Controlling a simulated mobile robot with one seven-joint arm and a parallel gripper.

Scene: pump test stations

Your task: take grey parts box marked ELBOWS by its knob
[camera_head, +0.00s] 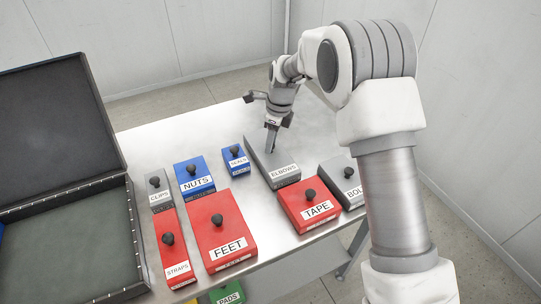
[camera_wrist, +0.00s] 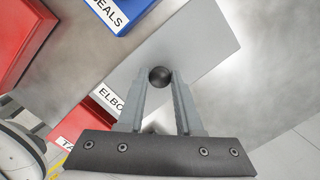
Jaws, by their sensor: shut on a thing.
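The grey parts box marked ELBOWS (camera_head: 283,174) lies on the table among the other boxes. It is long and flat, with its label at the near end. In the wrist view, the grey box (camera_wrist: 205,50) lies beneath my fingers, and its dark round knob (camera_wrist: 160,76) sits between the two fingertips. My gripper (camera_head: 271,146) comes down over the box from behind and is shut on the knob; it also shows in the wrist view (camera_wrist: 160,80). In the head view the knob is hidden by the fingers.
Close by are the blue SEALS box (camera_head: 236,158), the red TAPE box (camera_head: 310,208) and a grey box (camera_head: 337,176) with a partly covered label. The red FEET box (camera_head: 222,230) is further left. An open dark case (camera_head: 75,245) stands at left. The table's back (camera_head: 190,125) is clear.

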